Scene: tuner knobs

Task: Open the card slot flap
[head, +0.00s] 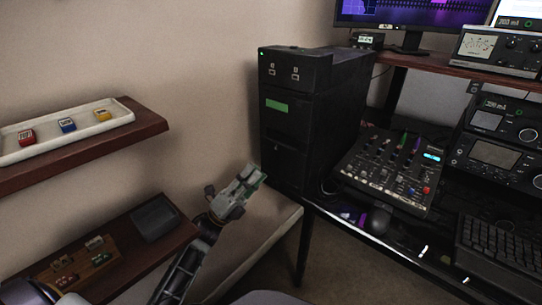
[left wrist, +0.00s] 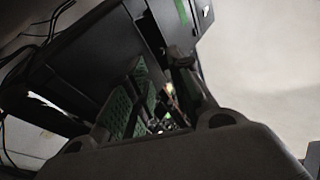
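A black tower unit (head: 285,125) stands at the left end of the desk, with two small slots near its top, a green label (head: 277,105) and a lower front panel. I cannot tell which part is the card slot flap; nothing on the front visibly stands open. My left gripper (head: 248,181) is low and left of the tower, near its lower front corner. In the left wrist view its fingers (left wrist: 165,95), with green pads, are apart with nothing clearly held between them. The tower (left wrist: 90,60) fills the upper part there, tilted. My right gripper is not in view.
Wall shelves at left hold a white tray (head: 60,142) with small coloured blocks and a dark box (head: 155,218). The desk at right holds a mixer (head: 390,170), a mouse (head: 378,219) and a keyboard (head: 500,245).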

